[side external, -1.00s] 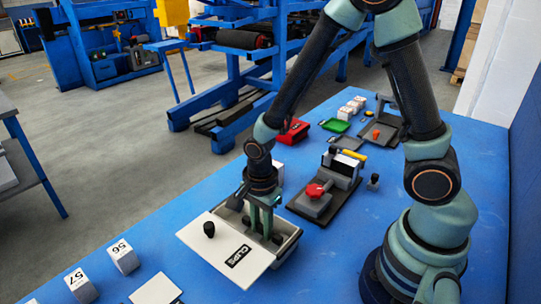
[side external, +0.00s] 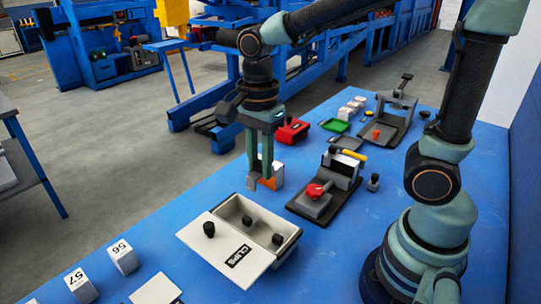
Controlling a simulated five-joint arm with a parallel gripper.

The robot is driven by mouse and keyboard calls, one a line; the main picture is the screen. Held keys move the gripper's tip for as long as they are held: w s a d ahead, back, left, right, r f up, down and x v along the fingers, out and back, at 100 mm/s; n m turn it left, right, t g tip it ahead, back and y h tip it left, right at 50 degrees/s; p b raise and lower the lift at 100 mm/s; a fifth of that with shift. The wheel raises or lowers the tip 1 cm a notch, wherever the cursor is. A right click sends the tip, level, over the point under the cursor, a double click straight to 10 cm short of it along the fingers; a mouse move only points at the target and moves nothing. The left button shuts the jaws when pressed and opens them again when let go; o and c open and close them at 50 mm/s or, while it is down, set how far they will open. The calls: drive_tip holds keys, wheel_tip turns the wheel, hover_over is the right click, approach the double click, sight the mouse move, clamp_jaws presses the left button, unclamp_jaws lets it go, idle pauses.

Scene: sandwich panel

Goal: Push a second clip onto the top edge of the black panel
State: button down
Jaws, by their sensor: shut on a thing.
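My gripper (side external: 261,184) hangs pointing down above the table, beyond the clip bin (side external: 292,243) and left of the fixture. It is shut on a clip, which is small and mostly hidden between the fingertips. Dark clips (side external: 277,239) lie in the open grey bin. The black panel (side external: 345,160) appears to stand in the dark fixture (side external: 318,207) at the centre, against a pale block. I cannot make out a clip on its top edge.
A red knob (side external: 315,190) and a yellow handle (side external: 355,154) stick up at the fixture.

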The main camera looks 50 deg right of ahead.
drive_tip(key=shift+d+r, duration=0.1)
drive_tip(key=shift+r, duration=0.8)
drive_tip(key=w+d, duration=0.1)
drive_tip(key=d, duration=0.7)
hover_over(350, 161)
wheel_tip(350, 161, down, 5)
drive_tip(key=shift+a+f, duration=0.1)
drive_tip(key=shift+f, duration=2.3)
drive_tip(key=shift+f, duration=0.4)
drive_tip(key=shift+f, duration=0.25)
drive_tip(key=shift+f, duration=0.9)
